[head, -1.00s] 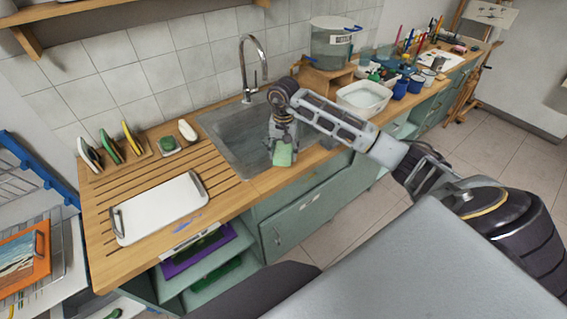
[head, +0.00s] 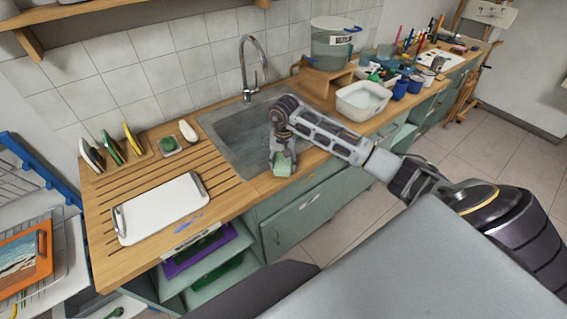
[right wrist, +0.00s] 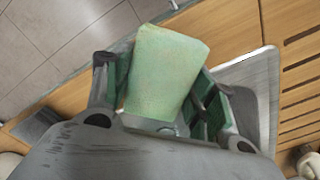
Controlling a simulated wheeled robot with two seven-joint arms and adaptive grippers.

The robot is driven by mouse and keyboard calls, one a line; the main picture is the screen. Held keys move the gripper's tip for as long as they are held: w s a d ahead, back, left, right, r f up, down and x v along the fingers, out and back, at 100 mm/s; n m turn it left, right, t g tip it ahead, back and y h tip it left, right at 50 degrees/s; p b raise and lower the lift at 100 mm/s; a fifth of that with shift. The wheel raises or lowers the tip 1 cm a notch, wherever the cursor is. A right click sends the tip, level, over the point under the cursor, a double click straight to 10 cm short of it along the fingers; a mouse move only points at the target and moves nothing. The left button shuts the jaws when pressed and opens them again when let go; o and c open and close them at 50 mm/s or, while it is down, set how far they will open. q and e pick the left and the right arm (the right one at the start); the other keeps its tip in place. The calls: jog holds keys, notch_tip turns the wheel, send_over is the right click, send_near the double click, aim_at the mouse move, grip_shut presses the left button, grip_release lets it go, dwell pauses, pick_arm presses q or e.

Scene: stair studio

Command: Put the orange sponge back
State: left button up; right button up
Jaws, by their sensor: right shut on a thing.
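My right gripper (head: 284,157) is shut on a pale green, sponge-like block (head: 282,170), held at the front right edge of the sink. In the right wrist view the block (right wrist: 166,72) is between the two fingers and sticks out past them, above the wooden counter edge. Its visible faces are green; I see no orange sponge in these frames. A rack at the counter's back left (head: 116,160) holds several upright items with white, green and yellow parts. My left gripper is not in view.
The grey sink (head: 230,150) has a tall curved tap (head: 248,80) behind it. A white tray (head: 160,207) lies on the grooved wooden drainboard. A small dish (head: 170,146) and a white oval thing (head: 188,130) sit left of the sink. A white tub (head: 362,98) stands right.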

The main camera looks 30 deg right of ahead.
aim_at(283, 161)
jog(key=shift+f, duration=0.4)
jog(key=shift+f+b, duration=0.45)
jog(key=o, duration=0.9)
jog(key=shift+r+p, duration=0.25)
jog(key=shift+p, duration=0.05)
jog(key=shift+r+p, duration=0.3)
notch_tip(283, 161, up, 9)
jog(key=shift+r+b, duration=0.1)
jog(key=shift+b, duration=0.95)
jog(key=shift+r, duration=1.3)
